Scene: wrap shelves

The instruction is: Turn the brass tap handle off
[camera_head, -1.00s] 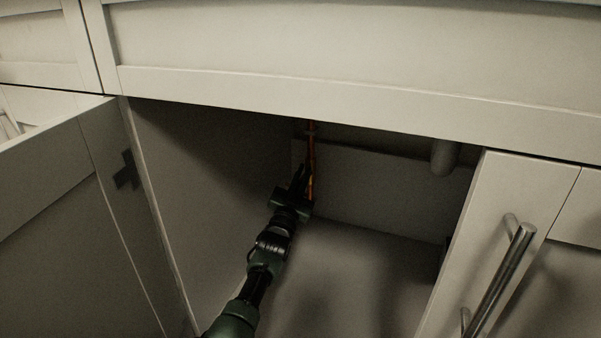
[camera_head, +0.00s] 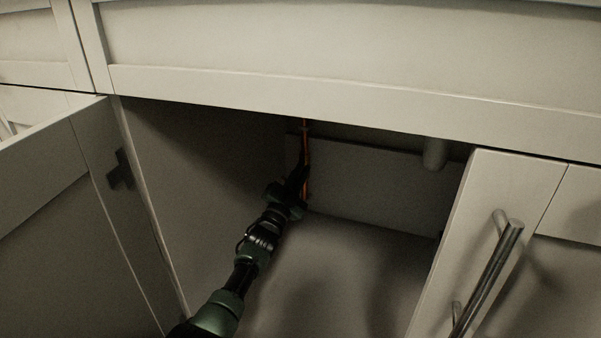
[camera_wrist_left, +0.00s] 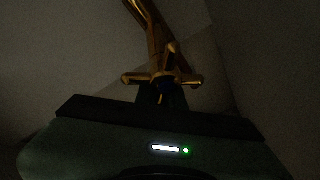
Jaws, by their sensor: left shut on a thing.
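A brass tap with a cross-shaped handle (camera_wrist_left: 186,80) shows in the left wrist view, with its pipe rising behind it. In the head view the orange-brown pipe (camera_head: 307,150) runs down the back of the open cabinet. The handle is too small and dark to tell there. My left gripper (camera_head: 302,172) reaches into the cabinet beside the pipe. In the left wrist view its dark fingers (camera_wrist_left: 162,94) are shut on the handle's near part, which they partly hide. My right gripper is not in view.
The open cabinet door (camera_head: 60,210) stands at the left. A pale pipe stub (camera_head: 435,154) hangs at the back right. The cabinet floor (camera_head: 350,270) is clear.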

